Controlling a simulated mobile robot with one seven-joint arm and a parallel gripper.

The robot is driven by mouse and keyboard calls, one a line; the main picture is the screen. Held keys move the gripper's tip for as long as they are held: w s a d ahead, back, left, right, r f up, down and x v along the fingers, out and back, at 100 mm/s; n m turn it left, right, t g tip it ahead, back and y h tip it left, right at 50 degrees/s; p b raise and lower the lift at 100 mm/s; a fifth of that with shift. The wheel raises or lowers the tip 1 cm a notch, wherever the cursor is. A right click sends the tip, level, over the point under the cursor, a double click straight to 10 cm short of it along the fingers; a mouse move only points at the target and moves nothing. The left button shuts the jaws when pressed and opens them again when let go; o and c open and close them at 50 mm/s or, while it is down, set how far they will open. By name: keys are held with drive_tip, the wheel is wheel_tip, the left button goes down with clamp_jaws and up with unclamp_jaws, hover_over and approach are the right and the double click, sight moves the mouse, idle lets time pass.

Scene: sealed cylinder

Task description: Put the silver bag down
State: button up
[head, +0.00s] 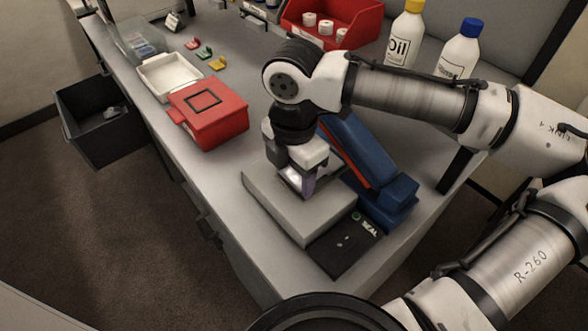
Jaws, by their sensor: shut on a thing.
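My gripper (298,187) points down just over a grey block-like platform (268,208) near the bench's front right. It is shut on a small bright, silvery thing, the silver bag (293,177), of which only a little shows between the fingers. A purplish patch shows at the right finger. The rest of the bag is hidden by the gripper. I cannot tell whether the bag touches the platform top.
A red box (212,116) and a white tray (170,77) stand left on the bench. A blue inclined unit (362,155) is close right of my gripper. A black panel (342,250) lies in front. Two bottles (404,38) stand behind.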

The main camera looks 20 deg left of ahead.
drive_tip(key=shift+s+f, duration=0.15)
drive_tip(key=shift+f, duration=0.3)
drive_tip(key=o, duration=1.1)
drive_tip(key=shift+s+f, duration=0.1)
drive_tip(key=shift+f, duration=0.05)
drive_tip(key=shift+c, duration=0.2)
drive_tip(key=shift+r, duration=0.45)
wheel_tip(320, 180, up, 13)
drive_tip(key=shift+w+f, duration=0.2)
drive_tip(key=shift+w, duration=0.05)
drive_tip(key=shift+s, duration=0.15)
